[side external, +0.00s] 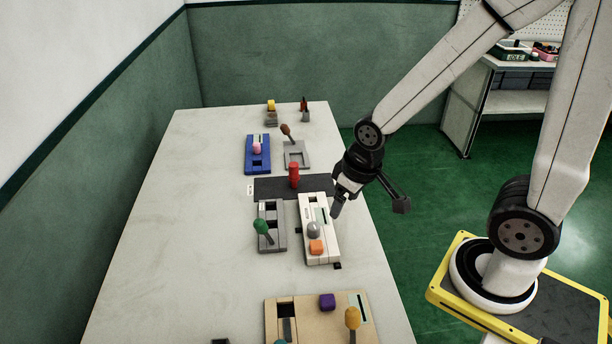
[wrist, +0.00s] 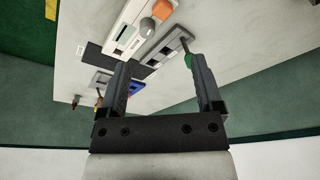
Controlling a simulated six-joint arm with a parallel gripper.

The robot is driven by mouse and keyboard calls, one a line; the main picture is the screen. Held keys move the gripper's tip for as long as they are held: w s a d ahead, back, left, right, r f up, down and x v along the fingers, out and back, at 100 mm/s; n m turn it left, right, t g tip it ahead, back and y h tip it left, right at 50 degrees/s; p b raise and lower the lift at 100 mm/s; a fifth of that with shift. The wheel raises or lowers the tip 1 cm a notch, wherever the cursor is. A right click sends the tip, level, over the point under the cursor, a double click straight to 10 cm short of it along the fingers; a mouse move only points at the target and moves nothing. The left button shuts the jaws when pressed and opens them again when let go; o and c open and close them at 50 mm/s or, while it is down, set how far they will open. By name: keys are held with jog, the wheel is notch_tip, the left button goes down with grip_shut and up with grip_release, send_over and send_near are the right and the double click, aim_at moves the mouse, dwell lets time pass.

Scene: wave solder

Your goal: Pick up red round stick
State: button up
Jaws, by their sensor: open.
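The red round stick (side external: 294,174) stands upright on a black mat (side external: 320,187) in the middle of the table in the side view. My gripper (side external: 338,206) is to the right of the stick and nearer the camera, above the right end of the white panel, apart from the stick. In the wrist view my gripper (wrist: 159,66) shows two spread fingers with nothing held between them. I cannot make out the red stick in the wrist view; part of the mat (wrist: 98,58) shows there beside the left finger.
A white panel (side external: 325,252) with grey and orange knobs and a grey panel with a green lever (side external: 262,227) stand in front of the mat. A blue block (side external: 257,164) and a grey lever base (side external: 303,161) stand behind it. The table's left side (side external: 180,230) is clear.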

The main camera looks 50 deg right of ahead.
jog(key=n+g, duration=0.3)
jog(key=n, duration=1.4)
send_over(294, 165)
jog(key=f, duration=0.8)
jog(key=shift+s+a+f, duration=0.1)
jog(key=shift+s+a, duration=0.1)
jog(key=shift+s, duration=0.1)
jog(key=shift+w+d+f+n, duration=0.15)
jog(key=shift+d+f+n, duration=0.1)
jog(key=shift+n, duration=0.15)
jog(key=shift+f, duration=1.25)
jog(key=shift+w+f, duration=0.15)
jog(key=shift+f, duration=1.15)
jog(key=shift+w+f, duration=0.1)
jog(key=shift+f, duration=1.2)
